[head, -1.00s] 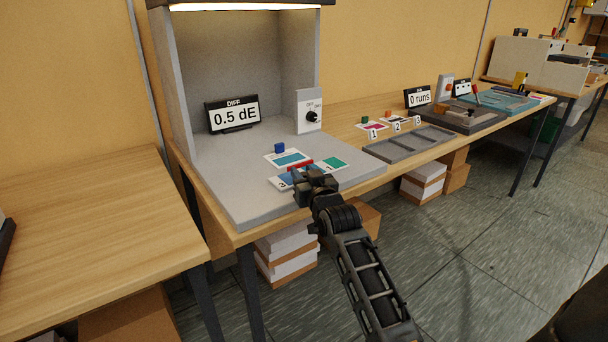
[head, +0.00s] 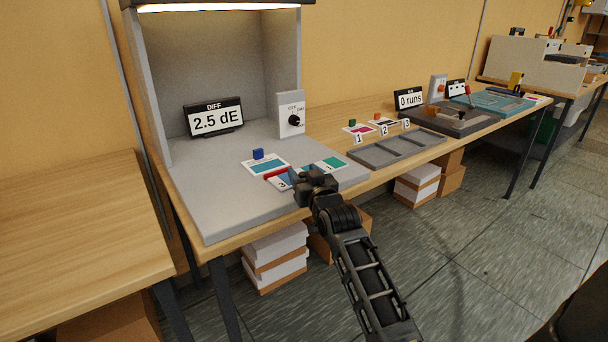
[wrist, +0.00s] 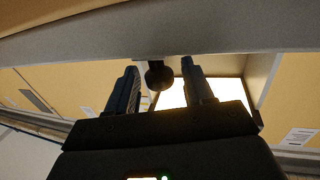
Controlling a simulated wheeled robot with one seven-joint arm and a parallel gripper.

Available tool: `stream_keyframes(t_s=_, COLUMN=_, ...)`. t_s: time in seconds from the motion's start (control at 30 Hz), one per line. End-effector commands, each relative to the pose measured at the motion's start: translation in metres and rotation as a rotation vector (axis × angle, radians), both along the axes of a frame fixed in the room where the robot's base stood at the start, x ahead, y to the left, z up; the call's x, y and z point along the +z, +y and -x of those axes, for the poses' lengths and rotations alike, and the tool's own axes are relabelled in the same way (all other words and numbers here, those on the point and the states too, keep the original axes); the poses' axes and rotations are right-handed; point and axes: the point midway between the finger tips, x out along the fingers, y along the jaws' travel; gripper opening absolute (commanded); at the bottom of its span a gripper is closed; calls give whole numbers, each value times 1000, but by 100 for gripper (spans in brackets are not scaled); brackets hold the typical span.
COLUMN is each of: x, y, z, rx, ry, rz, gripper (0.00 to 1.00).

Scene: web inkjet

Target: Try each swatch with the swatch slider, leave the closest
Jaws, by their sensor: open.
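A white swatch card (head: 276,183) marked 3 lies on the grey booth floor, with blue and green (head: 334,163) patches showing. A red bar (head: 275,173) lies across it near its 3 end. Behind it a white card with a teal patch (head: 264,166) carries a blue block (head: 258,153). The DIFF display (head: 213,119) reads 2.5 dE. My gripper (head: 309,178) is low over the card's front and hides part of it. In the wrist view its fingers (wrist: 162,85) are apart, with a dark round knob (wrist: 158,75) between them; I cannot tell whether they touch it.
A "0 runs" display (head: 410,99) stands farther right. The left bench (head: 80,230) is bare.

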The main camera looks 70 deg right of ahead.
Motion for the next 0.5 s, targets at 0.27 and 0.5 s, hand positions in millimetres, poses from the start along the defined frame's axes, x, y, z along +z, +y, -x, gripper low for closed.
stream_keyframes(t_s=0.27, x=-1, y=6, z=5, rx=1, ry=1, rz=0, gripper=52)
stream_keyframes(t_s=0.5, x=-2, y=32, z=31, rx=1, ry=3, rz=0, gripper=52)
